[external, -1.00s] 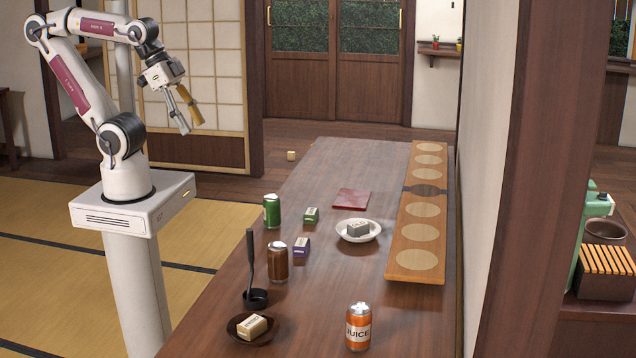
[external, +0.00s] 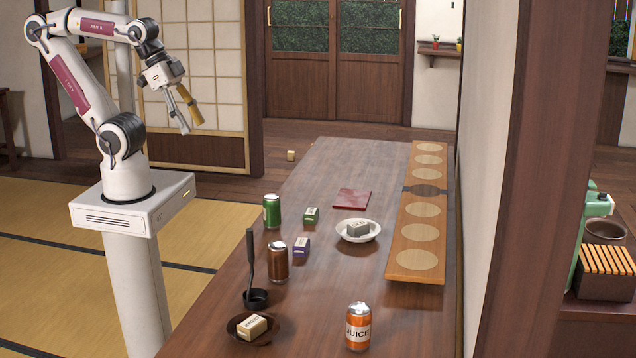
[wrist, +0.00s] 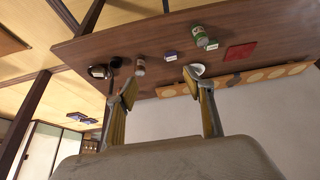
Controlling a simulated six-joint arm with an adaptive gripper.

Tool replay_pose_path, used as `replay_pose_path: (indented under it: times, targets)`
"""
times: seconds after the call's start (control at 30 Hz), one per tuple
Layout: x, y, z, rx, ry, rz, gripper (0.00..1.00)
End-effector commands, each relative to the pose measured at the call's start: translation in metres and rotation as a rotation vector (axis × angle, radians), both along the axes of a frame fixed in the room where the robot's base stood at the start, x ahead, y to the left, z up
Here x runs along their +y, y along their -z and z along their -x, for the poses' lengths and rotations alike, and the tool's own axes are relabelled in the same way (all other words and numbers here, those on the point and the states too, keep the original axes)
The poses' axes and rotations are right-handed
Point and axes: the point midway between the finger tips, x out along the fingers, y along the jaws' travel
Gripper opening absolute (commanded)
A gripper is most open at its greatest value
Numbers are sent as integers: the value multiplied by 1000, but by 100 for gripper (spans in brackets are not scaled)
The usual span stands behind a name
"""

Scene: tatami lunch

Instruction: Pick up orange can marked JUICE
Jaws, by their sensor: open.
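The orange can marked JUICE (external: 358,328) stands upright at the near end of the long wooden table in the external view. Its label faces the camera, and nothing touches it. I cannot make it out in the wrist view. My gripper (external: 188,113) is open and empty, high up beside the far left side of the table and well away from the can. In the wrist view the fingers of my gripper (wrist: 158,92) are spread apart with nothing between them.
A brown can (external: 277,262), a green can (external: 272,211), a black ladle (external: 254,298), a dark bowl (external: 236,328) and a white bowl (external: 344,236) stand on the table. A raised board (external: 404,238) runs along the right wall. The table around the JUICE can is clear.

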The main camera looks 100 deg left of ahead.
Motion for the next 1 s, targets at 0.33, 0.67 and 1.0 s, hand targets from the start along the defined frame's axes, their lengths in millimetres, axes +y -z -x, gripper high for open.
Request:
replay_pose_path:
  times: [0.33, 0.67, 1.0]
  targets:
    - [0, 0, 0, 0, 0, 0, 56]
    - [-2, -2, -5, -5, 6, 3, 56]
    - [-25, -13, -59, -60, 57, 43, 56]
